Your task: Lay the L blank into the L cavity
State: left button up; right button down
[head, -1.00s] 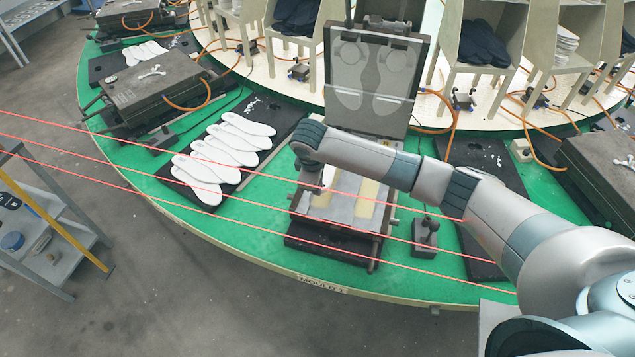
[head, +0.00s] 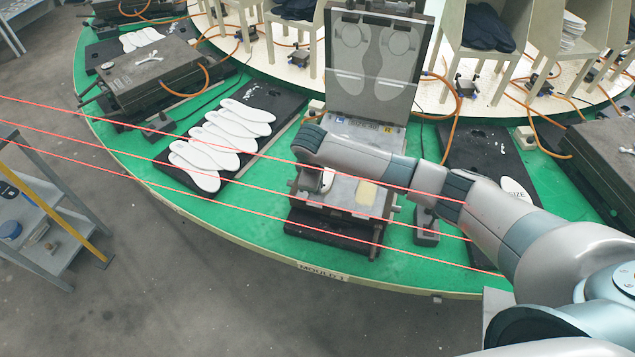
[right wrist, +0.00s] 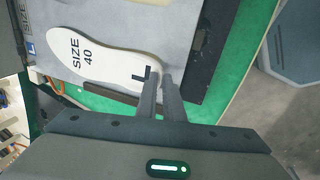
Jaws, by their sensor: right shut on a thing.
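My right gripper (right wrist: 160,76) is shut on a white insole blank marked SIZE 40 (right wrist: 105,60), near its end by a black mark. In the right wrist view the blank lies flat over the grey mould plate, beside a blue label (right wrist: 30,47); I cannot tell whether it touches. In the head view the open mould (head: 347,222) has a blue label at its left, and a bit of the blank (head: 327,181) shows over the left half, where the L cavity is hidden. The right cavity (head: 366,194) is empty and yellowish. My left gripper is not in view.
The mould's raised lid (head: 376,55) stands behind. Several white insoles (head: 222,140) lie on a black mat to the left. Another insole marked SIZE (head: 514,190) lies at right, beyond my arm. Red lines cross in front of the green table (head: 240,215).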

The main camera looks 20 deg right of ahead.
aim_at(319, 200)
jog(key=shift+f+b, duration=0.3)
jog(key=shift+f, duration=0.7)
jog(key=shift+s+f, duration=0.15)
jog(key=shift+s, duration=0.05)
jog(key=shift+s+f, duration=0.2)
jog(key=c, duration=1.8)
grip_release()
jog(key=shift+f, duration=0.15)
jog(key=shift+a, duration=0.15)
jog(key=shift+r+b, duration=0.3)
jog(key=shift+w+d+b+v, duration=0.15)
jog(key=shift+b+v, duration=0.6)
jog(key=shift+v, duration=2.25)
jog(key=shift+w+d+b+v, duration=0.15)
jog(key=shift+b+v, duration=0.65)
jog(key=shift+v, duration=2.15)
jog(key=shift+w+d+b+v, duration=0.2)
jog(key=shift+b+v, duration=0.55)
jog(key=shift+v, duration=2.25)
